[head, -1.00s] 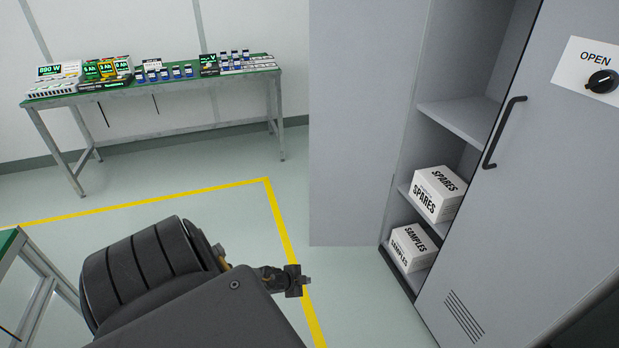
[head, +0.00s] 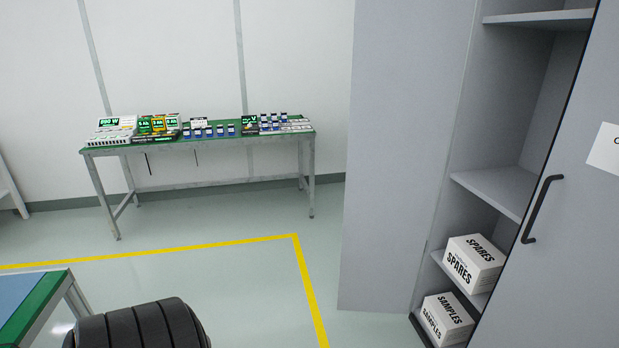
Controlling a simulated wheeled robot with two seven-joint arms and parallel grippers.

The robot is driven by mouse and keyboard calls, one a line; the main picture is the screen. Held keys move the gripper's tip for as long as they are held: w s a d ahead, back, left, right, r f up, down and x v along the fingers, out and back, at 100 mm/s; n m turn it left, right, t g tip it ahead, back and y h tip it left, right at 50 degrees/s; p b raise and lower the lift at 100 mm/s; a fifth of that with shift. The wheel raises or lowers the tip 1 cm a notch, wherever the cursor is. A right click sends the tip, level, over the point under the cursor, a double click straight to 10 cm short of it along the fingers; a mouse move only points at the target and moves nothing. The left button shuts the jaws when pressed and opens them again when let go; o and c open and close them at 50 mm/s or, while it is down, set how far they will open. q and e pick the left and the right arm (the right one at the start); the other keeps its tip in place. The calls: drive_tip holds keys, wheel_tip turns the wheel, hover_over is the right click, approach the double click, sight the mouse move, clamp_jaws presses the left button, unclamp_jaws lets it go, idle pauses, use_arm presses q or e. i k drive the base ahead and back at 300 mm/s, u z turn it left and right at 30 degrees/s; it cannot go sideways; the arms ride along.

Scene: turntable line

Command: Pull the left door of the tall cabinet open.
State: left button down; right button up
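The tall cabinet (head: 512,120) stands at the right with its left half open to view. Its left door (head: 405,150) is swung wide out to the left, and its plain grey face shows. No handle shows on that face. The right door (head: 570,260) is shut and has a black bar handle (head: 541,209). My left gripper is out of view; only a black ribbed part of my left arm shows at the bottom left. My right gripper is out of view.
Cabinet shelves hold a SPARES box (head: 474,264) and a SAMPLES box (head: 446,318). A green-topped table (head: 240,139) with small goods stands at the back wall. Another table's corner (head: 40,310) is at the lower left. A yellow line (head: 200,247) crosses the clear floor.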

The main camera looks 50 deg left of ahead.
sight(409, 57)
drive_tip(key=u, duration=0.35)
drive_tip(key=k, duration=0.45)
drive_tip(key=u, duration=1.35)
drive_tip(key=i, duration=2)
drive_tip(key=z, duration=0.8)
drive_tip(key=i, duration=0.7)
drive_tip(key=z, duration=0.45)
